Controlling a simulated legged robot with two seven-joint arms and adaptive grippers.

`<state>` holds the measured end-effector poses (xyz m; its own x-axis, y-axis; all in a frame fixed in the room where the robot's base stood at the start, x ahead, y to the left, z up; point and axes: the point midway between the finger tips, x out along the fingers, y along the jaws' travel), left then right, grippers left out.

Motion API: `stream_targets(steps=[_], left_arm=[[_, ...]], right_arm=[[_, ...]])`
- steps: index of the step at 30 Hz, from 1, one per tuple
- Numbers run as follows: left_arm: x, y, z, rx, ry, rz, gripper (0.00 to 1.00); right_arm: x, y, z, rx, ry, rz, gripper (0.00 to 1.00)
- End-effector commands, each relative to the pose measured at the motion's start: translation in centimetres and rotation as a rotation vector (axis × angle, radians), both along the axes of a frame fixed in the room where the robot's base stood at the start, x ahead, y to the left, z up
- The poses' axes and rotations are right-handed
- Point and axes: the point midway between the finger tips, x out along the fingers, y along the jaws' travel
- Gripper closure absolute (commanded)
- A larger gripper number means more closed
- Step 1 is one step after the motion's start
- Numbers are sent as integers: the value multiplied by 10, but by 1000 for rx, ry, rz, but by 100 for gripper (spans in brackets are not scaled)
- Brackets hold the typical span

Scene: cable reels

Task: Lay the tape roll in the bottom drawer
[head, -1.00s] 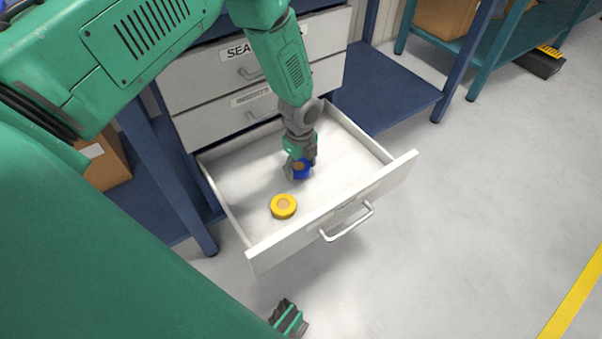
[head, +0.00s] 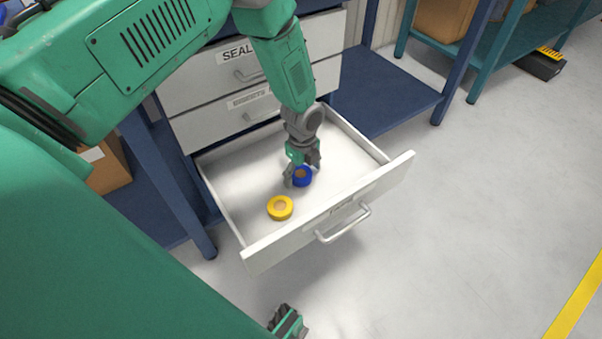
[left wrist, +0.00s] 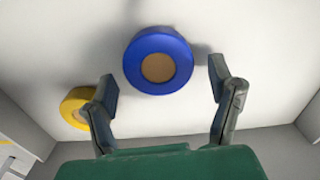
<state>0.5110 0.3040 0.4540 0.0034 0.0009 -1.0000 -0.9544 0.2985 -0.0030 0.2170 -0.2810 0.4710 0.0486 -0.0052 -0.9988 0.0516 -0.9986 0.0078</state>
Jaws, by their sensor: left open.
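The blue tape roll (head: 302,176) appears to lie flat on the floor of the open bottom drawer (head: 238,178). My left gripper (head: 302,171) is inside the drawer, open, with its fingers on either side of the blue roll. In the left wrist view the blue roll (left wrist: 158,60) shows its brown core, with gaps between it and both fingertips (left wrist: 163,84). My right gripper (head: 288,322) is at the bottom of the head view, low and outside the drawer; its jaws are partly cut off.
A yellow tape roll (head: 280,208) lies in the drawer near its front left; the left wrist view also shows it (left wrist: 75,108). Two shut drawers (head: 222,125) are above. The drawer's front panel (head: 335,212) stands out over clear floor.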

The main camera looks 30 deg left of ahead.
Motion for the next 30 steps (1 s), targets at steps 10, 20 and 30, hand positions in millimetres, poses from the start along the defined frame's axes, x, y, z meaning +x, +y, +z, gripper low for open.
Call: stream_targets(steps=[10,20,30], left_arm=[[1,3,76,-7,-3,1,24],[0,1,112,-2,0,0,24],[0,2,112,-4,0,0,24]], right_arm=[[0,0,29,0,0,0,69],[0,0,39,0,0,0,69],[0,0,39,0,0,0,69]])
